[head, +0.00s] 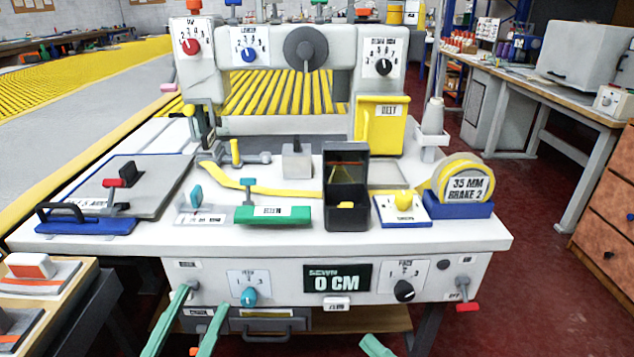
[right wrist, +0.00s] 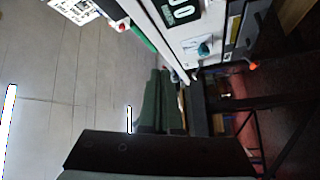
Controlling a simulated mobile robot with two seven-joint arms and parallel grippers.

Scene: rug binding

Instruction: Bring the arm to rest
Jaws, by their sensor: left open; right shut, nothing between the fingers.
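My left gripper (head: 203,298) shows at the bottom left of the head view, its two teal fingers apart and empty. It is in front of the machine's front panel (head: 440,285), over the lower left part. My right gripper (head: 373,343) shows only as a teal tip at the bottom edge of the head view, below the panel. In the right wrist view its dark green fingers (right wrist: 163,100) lie together with nothing between them. The machine's front panel is close beyond them at the upper right. Most of both arms is out of view.
The sewing machine's white table (head: 300,237) holds a grey tray, a green block (head: 273,215), a dark bin (head: 346,190) and a yellow tape roll (head: 463,180). A red-handled lever (head: 465,306) juts out at the panel's right. Red floor (head: 530,290) is clear to the right.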

